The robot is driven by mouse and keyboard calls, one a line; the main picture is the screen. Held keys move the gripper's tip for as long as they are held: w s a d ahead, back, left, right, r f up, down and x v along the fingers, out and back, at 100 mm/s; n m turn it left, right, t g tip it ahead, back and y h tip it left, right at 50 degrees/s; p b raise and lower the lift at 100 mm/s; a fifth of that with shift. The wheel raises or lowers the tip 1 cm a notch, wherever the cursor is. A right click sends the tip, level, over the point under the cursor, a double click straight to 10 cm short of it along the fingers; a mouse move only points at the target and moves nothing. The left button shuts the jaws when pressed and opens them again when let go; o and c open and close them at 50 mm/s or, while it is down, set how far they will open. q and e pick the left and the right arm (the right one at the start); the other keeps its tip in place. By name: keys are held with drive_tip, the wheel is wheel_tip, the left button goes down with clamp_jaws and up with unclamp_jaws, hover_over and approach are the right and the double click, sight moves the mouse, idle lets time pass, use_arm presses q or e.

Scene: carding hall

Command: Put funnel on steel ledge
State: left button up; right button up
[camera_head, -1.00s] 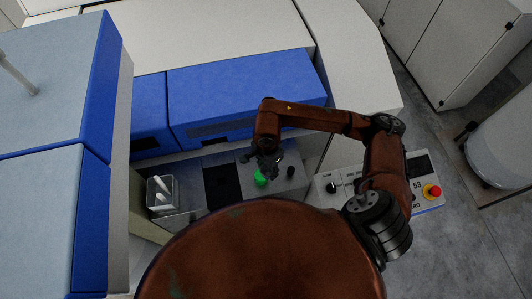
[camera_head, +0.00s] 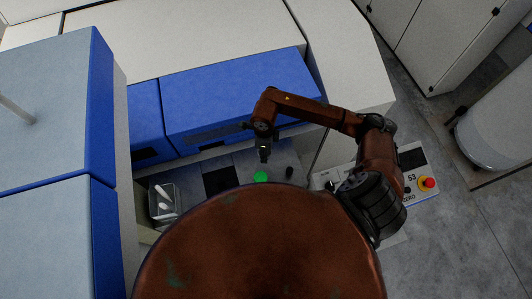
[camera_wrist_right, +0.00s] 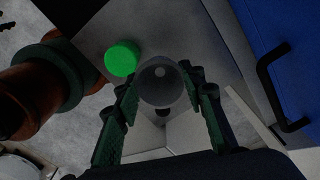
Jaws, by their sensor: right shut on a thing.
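My right gripper (camera_head: 263,155) hangs over the grey steel ledge (camera_head: 242,166), pointing down, close to the front of the blue cover. In the right wrist view the fingers of this gripper (camera_wrist_right: 166,92) stand either side of a round grey funnel (camera_wrist_right: 160,88) and are shut on it. The funnel is dim against the grey surface behind it, and in the head view it is hard to make out below the fingers. I cannot tell the gap between it and the ledge. My left gripper is in neither view.
A green round cap (camera_head: 260,177) and a black knob (camera_head: 289,172) stand on the ledge near my right gripper. A dark square (camera_head: 219,181) lies left of them. A metal bin (camera_head: 173,188) with white pieces is farther left. A panel with a red button (camera_head: 427,183) is at right.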

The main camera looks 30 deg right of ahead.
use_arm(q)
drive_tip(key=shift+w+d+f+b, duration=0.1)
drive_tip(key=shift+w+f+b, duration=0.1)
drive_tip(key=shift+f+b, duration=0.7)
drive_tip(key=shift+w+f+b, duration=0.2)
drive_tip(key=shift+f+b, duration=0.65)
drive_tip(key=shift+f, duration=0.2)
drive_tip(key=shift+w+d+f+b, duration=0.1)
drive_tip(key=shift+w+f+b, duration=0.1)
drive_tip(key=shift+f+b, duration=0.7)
use_arm(e)
drive_tip(key=shift+w+d+f, duration=0.45)
drive_tip(key=shift+w+f, duration=0.25)
drive_tip(key=shift+f, duration=0.8)
drive_tip(key=shift+w+d+f, duration=0.5)
drive_tip(key=shift+w+f, duration=0.2)
drive_tip(key=shift+f, duration=0.75)
drive_tip(key=shift+w+d+f, duration=0.45)
drive_tip(key=shift+w+f, duration=0.25)
drive_tip(key=shift+f, duration=0.8)
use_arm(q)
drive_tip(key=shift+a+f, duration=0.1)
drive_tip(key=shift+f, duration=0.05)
use_arm(e)
drive_tip(key=shift+f, duration=0.1)
